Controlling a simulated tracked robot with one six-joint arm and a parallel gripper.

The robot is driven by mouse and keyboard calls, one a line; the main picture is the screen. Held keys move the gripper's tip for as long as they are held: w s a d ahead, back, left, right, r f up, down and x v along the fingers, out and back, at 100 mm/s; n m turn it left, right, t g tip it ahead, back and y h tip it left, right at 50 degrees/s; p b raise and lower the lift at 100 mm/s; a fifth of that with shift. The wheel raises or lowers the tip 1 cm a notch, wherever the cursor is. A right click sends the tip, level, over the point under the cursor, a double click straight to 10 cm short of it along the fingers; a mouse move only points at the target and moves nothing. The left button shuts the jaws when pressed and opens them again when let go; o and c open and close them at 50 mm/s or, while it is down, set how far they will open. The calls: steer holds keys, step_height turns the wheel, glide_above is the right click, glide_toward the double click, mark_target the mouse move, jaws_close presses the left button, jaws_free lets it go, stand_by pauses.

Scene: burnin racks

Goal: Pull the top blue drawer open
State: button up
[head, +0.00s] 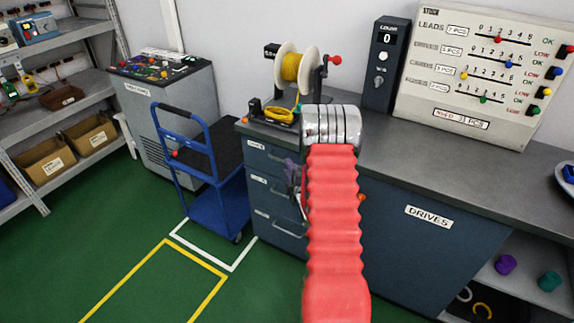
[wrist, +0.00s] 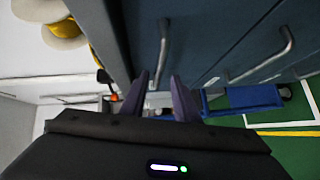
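The top blue drawer (head: 262,160) is the uppermost of the stacked drawers at the bench's left end and looks closed. In the head view my arm hides its right part. In the wrist view, turned sideways, its grey bar handle (wrist: 164,45) runs down to between my fingertips. My gripper (wrist: 159,76) has two purple fingers, spread apart, one on each side of the handle's near end. Whether they touch it I cannot tell. In the head view my gripper (head: 292,174) is partly hidden beside my red arm, in front of the drawers.
A lower drawer's handle (wrist: 265,60) sits to the right in the wrist view. A blue cart (head: 212,205) stands just left of the drawers. A yellow spool (head: 291,66) is on the bench above. Green floor (head: 130,235) is open at the front left.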

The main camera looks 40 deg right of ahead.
steer(key=shift+x, duration=1.8)
jaws_close()
